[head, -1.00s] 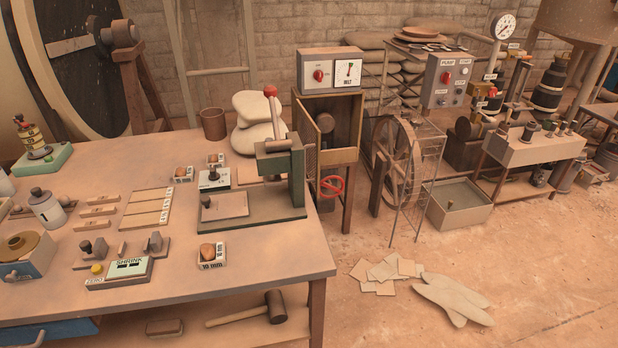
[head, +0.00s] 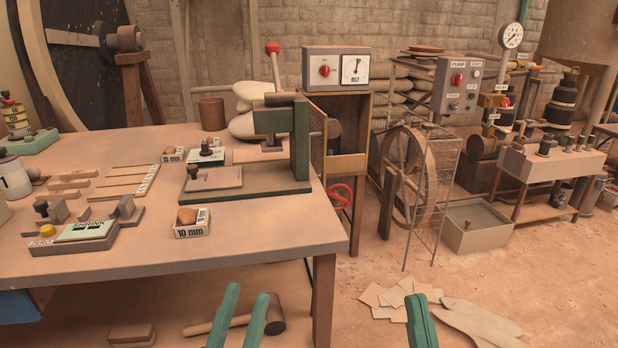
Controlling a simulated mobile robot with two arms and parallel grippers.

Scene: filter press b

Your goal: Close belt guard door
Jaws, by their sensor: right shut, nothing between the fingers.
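The belt guard door looks to be the wire-mesh panel in a thin metal frame (head: 446,190), just right of the large spoked belt wheel (head: 409,172). It stands at an angle to the wheel, whose spokes and rim show uncovered; its hinge and latch are too small to make out. My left gripper (head: 247,292) is at the bottom of the view, its two green fingers apart and empty, in front of the bench. My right gripper (head: 417,298) is at the bottom right, fingers together and holding nothing. Both are well short of the door.
The workbench (head: 270,255) with a hand press (head: 300,150) fills the left. A cabinet with a red handwheel (head: 341,196) stands left of the wheel. A shallow box (head: 475,228) sits right of the mesh. Cloth squares (head: 395,297) and gloves (head: 470,320) lie on the floor.

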